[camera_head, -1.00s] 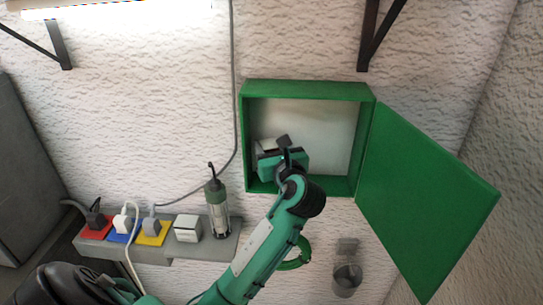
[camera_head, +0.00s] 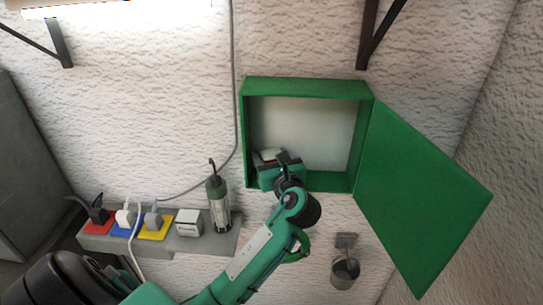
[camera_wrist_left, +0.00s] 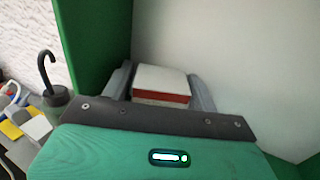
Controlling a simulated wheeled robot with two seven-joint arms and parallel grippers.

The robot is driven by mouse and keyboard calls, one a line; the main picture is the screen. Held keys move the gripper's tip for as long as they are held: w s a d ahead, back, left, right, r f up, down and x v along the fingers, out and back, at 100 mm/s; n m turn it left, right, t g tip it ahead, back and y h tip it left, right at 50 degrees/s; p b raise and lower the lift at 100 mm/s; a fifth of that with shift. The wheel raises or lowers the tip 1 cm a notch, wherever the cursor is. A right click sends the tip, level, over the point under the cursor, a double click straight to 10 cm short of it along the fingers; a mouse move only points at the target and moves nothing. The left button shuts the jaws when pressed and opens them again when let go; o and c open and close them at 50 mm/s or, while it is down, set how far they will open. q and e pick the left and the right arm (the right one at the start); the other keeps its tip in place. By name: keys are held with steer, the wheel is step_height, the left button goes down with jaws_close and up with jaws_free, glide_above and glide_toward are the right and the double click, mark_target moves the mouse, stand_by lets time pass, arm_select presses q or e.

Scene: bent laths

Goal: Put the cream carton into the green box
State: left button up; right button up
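The green box (camera_head: 306,88) is fixed to the wall, open at the front, with its door (camera_head: 425,195) swung out to the right. My left gripper (camera_head: 270,160) reaches into its lower left part. In the left wrist view the gripper (camera_wrist_left: 161,88) has a finger on each side of the cream carton (camera_wrist_left: 160,80), which has a red band, and appears shut on it. The carton also shows in the head view (camera_head: 267,154), partly hidden by the gripper. Whether its underside touches the box floor is hidden. My right gripper is not in view.
A grey ledge (camera_head: 205,246) at lower left carries plugs on coloured pads, a small white box (camera_head: 188,223) and a green-topped lamp (camera_head: 219,205). A cup in a holder (camera_head: 344,270) hangs below the green box. The box's right half is empty.

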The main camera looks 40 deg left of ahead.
arm_select(q)
steer(key=shift+r, duration=0.1)
steer(key=shift+s+d, duration=0.15)
steer(key=shift+d, duration=0.15)
steer(key=b+v, duration=0.4)
steer(key=v, duration=0.7)
steer(key=shift+s, duration=0.15)
steer(key=shift+d, duration=0.15)
